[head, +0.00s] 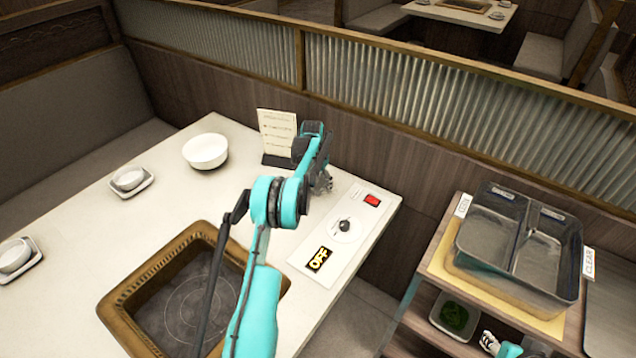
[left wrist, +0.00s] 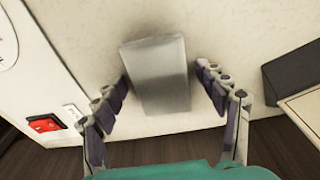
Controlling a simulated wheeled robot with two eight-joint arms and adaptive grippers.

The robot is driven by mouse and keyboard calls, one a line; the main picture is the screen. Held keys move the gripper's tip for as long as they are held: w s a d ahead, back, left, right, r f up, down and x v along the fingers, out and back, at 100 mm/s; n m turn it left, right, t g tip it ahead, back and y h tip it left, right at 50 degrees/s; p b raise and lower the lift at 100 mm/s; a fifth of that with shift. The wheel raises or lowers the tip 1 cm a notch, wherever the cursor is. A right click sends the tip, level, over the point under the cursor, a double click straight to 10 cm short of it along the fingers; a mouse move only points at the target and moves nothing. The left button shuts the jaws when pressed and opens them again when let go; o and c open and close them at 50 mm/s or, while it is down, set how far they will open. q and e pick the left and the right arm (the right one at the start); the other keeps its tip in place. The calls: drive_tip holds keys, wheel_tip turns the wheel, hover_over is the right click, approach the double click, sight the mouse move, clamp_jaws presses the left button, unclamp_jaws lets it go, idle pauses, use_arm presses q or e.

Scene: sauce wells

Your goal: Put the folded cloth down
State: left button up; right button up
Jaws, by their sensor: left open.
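The folded cloth (left wrist: 157,75) is a grey rectangle in the left wrist view. It appears to lie on the pale tabletop close to the table's edge. My left gripper (left wrist: 164,78) is open, with one finger on each side of the cloth. The right finger shows a small gap to it; the left fingertip is very close to its edge. In the head view my left gripper (head: 322,182) is low over the far right part of the table, and the cloth is mostly hidden there. My right gripper (head: 492,344) shows partly at the bottom right, beside the cart.
A control panel (head: 318,258) with a red switch (head: 372,200) and an OFF label lies beside the left gripper. A menu card (head: 277,133) stands behind it. A white bowl (head: 205,151), small dishes and a grill (head: 120,302) are further left. A cart holds a two-part metal bin (head: 486,241).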

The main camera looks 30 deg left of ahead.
sight(316, 184)
use_arm(q)
wheel_tip(316, 184, up, 11)
drive_tip(key=s+p, duration=0.1)
drive_tip(key=p, duration=0.3)
drive_tip(key=s+d+r+t, duration=0.1)
drive_tip(key=s+d+r, duration=0.2)
drive_tip(key=d+r, duration=0.3)
drive_tip(key=s+d+r, duration=0.3)
drive_tip(key=r, duration=0.4)
drive_tip(key=s+d+r+t, duration=0.2)
drive_tip(key=s+d+r, duration=0.1)
drive_tip(key=s+d, duration=0.55)
drive_tip(key=s+d+r+t, duration=0.1)
drive_tip(key=s+d+r, duration=0.35)
drive_tip(key=s, duration=0.75)
drive_tip(key=s+d+f+t, duration=0.1)
drive_tip(key=s+d+f, duration=0.1)
drive_tip(key=s, duration=0.3)
drive_tip(key=s+d+f, duration=0.3)
drive_tip(key=s+f, duration=0.2)
drive_tip(key=shift+s+d+n+t, duration=0.3)
drive_tip(key=shift+s+n+t, duration=0.1)
